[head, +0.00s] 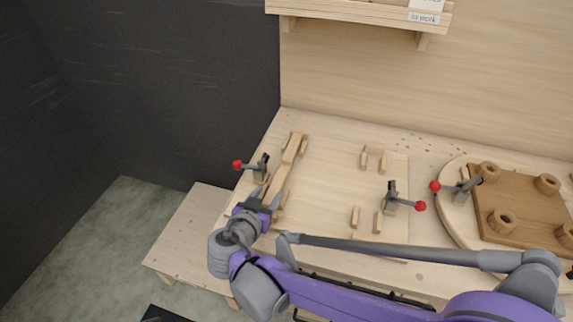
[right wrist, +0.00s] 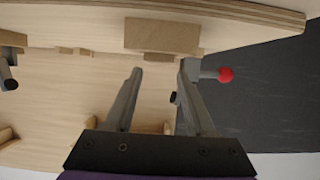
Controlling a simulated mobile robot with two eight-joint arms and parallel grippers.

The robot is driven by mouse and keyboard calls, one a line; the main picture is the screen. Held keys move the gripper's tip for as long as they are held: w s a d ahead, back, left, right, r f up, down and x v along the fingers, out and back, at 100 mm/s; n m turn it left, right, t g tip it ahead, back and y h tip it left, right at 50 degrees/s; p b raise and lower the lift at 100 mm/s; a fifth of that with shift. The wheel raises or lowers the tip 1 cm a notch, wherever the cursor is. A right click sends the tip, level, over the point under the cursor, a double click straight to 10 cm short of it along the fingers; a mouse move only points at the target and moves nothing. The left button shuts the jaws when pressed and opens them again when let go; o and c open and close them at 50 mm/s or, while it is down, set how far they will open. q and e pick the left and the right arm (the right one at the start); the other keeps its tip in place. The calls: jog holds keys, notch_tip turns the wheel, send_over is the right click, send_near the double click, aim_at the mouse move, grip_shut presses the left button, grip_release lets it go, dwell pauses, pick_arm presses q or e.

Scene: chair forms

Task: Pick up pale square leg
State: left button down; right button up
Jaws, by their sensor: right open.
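A long pale wooden bar, which looks like the pale square leg (head: 276,184), lies along the left side of the jig board (head: 330,185) in the head view. My right gripper (head: 267,190) is open at its near end, close to the left clamp. In the right wrist view the two fingers (right wrist: 160,72) stand apart, with a tan wooden block (right wrist: 162,36) beyond their tips. I cannot tell whether this block is the leg or part of the jig. No contact with the fingers is clear. My left gripper is not in view.
A red-knobbed clamp (head: 259,167) stands beside the bar; its knob shows in the right wrist view (right wrist: 225,74). Another clamp (head: 392,198) stands on the board's right. Small pale blocks (head: 364,160) stand on the board. A brown plate (head: 530,205) with round pieces lies right. A shelf (head: 350,10) hangs above.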

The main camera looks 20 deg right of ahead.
aim_at(277, 181)
jog(key=x, duration=0.8)
jog(key=shift+w+d+r, duration=0.1)
jog(key=shift+d+r, duration=0.05)
jog(key=shift+d, duration=0.1)
grip_shut()
